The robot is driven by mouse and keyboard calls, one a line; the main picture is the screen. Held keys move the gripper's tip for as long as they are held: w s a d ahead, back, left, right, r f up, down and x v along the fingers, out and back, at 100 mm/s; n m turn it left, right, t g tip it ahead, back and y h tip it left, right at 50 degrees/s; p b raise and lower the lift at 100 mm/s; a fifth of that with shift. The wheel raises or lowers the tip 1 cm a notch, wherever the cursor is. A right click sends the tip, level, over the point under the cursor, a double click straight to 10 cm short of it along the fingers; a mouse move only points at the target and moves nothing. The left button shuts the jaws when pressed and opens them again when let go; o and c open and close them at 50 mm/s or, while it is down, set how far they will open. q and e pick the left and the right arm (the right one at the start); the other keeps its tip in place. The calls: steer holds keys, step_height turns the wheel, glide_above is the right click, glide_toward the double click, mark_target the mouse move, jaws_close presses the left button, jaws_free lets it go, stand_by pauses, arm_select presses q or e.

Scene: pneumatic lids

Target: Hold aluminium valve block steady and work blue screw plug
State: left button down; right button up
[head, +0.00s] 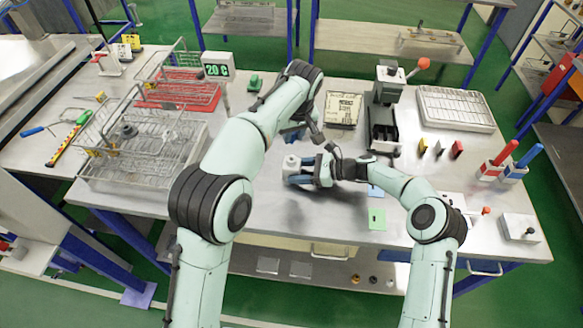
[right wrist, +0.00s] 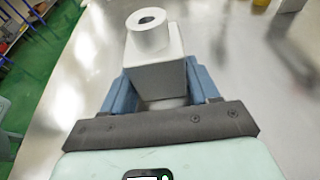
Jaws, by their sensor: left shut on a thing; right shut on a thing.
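The aluminium valve block (head: 291,163) is a pale grey block with a round collar on top. In the right wrist view the block (right wrist: 157,68) sits between the blue fingers of my right gripper (right wrist: 160,90), and the collar shows a dark open hole. In the head view my right gripper (head: 303,172) is shut on the block, low over the bench. My left gripper (head: 293,132) is shut just behind and above the block, apart from it. The blue screw plug is not clearly visible; what the left fingers hold is hidden by the hand and arm.
Wire baskets (head: 150,150) and a red rack (head: 178,90) fill the left of the bench. A black press (head: 384,110) and a tray (head: 456,110) stand at the right. A green plate (head: 377,219) lies near the front edge.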

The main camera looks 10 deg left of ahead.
steer(key=shift+f, duration=0.1)
steer(key=o, duration=1.1)
steer(key=shift+d, duration=0.1)
steer(key=v, duration=1.2)
